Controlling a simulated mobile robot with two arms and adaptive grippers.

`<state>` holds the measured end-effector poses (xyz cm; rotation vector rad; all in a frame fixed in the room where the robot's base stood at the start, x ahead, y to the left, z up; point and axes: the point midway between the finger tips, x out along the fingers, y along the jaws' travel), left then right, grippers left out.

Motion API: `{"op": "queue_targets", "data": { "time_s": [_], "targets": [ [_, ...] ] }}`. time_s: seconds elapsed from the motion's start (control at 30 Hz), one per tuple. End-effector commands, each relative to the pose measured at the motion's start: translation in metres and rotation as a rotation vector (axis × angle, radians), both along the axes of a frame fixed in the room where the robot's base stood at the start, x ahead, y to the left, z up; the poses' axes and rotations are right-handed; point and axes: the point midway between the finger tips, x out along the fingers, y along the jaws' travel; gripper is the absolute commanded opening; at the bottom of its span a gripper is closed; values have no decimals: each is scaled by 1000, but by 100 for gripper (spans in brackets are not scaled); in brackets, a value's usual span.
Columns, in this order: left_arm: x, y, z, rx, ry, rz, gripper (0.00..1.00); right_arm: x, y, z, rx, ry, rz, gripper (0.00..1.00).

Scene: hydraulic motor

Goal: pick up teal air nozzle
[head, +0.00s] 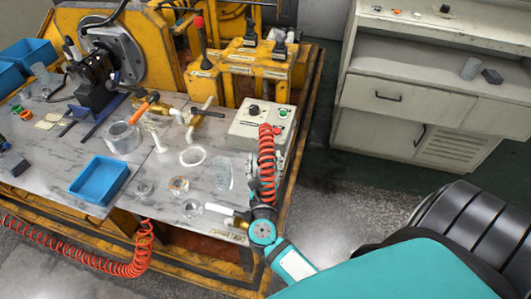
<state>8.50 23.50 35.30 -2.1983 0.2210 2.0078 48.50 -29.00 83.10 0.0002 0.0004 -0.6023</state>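I cannot make out a teal air nozzle as a separate thing in the head view. A red coiled hose (266,155) hangs in front of the control box at the right end of the workbench, and its lower end meets my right gripper (263,210). My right arm comes in from the lower right, with a teal wrist by the bench's front right corner. The gripper's dark fingers are small and mostly hidden by the wrist and the hose, so I cannot tell whether they hold anything. My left gripper is out of view.
The marble-topped bench (60,178) carries a blue tray (99,180), a clear cylinder (122,137), a white ring (193,156) and a white-and-brass fitting (217,209) close left of my wrist. The control box (251,122) stands behind. A grey cabinet (390,100) is at right, with open floor between.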

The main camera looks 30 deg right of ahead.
Motion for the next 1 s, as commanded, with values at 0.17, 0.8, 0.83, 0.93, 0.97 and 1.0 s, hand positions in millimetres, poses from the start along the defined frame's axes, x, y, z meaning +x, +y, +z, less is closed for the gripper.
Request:
{"op": "queue_targets", "data": {
  "time_s": [0.17,0.8,0.83,0.93,0.97,1.0],
  "targets": [
    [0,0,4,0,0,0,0,9,-7,1,-1,1,0,57],
    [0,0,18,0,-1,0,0,46,-36,1,0,0,0,55],
    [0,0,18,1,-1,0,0,46,-36,1,0,0,0,51],
    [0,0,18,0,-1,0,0,46,-36,1,0,0,0,38],
    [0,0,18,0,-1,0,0,46,-36,1,0,0,0,34],
    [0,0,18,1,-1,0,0,46,-36,1,0,0,0,29]
  ]
}}
